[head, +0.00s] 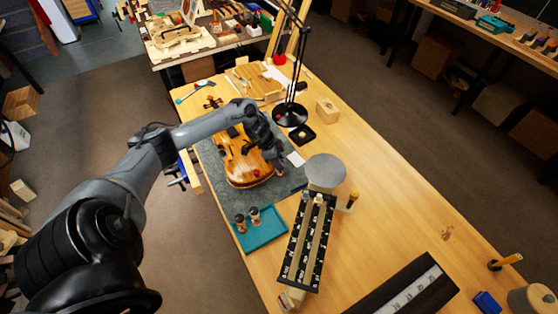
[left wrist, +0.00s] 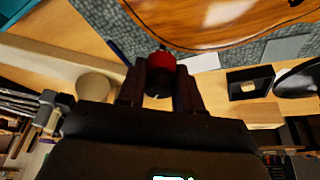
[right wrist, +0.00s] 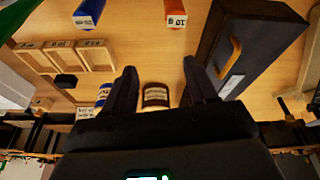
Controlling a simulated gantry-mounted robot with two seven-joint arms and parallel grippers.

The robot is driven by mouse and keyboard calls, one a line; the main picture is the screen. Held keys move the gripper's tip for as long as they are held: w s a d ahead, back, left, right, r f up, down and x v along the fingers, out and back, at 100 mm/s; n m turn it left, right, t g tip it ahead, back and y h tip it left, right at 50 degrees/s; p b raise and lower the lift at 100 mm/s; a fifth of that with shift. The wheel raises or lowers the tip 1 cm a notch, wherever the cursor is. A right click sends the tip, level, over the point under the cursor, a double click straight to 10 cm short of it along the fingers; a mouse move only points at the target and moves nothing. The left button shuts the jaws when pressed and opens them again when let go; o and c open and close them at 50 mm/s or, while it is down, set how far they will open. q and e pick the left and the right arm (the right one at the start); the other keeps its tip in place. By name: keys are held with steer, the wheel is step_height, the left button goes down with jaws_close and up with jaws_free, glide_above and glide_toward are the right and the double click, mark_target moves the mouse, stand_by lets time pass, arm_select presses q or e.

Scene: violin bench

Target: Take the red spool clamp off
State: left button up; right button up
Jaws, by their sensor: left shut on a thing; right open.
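The violin body (head: 245,160) lies on a grey mat on the bench. My left gripper (head: 279,170) is at its right edge. In the left wrist view, my left gripper (left wrist: 160,85) is shut on the red spool clamp (left wrist: 161,62); its red end sticks out between the fingers, close to the violin's edge (left wrist: 215,25). I cannot tell whether clamp and violin touch. Two spool clamps (head: 254,216) stand in the teal tray (head: 268,235). My right gripper (right wrist: 160,85) is open and empty, in the right wrist view only.
A black lamp (head: 291,115) stands behind the violin to the right. A black rack (head: 309,240) and a round grey disc (head: 326,171) are right of the tray. A labelled brown jar (right wrist: 156,96) shows beyond the right fingers.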

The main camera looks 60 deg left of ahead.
arm_select(q)
steer(key=shift+w+d, duration=0.15)
steer(key=shift+w+d, duration=0.55)
steer(key=shift+w, duration=0.15)
steer(key=shift+r, duration=0.15)
step_height(320, 180, up, 7)
steer(key=p, duration=0.7)
stand_by(0.5)
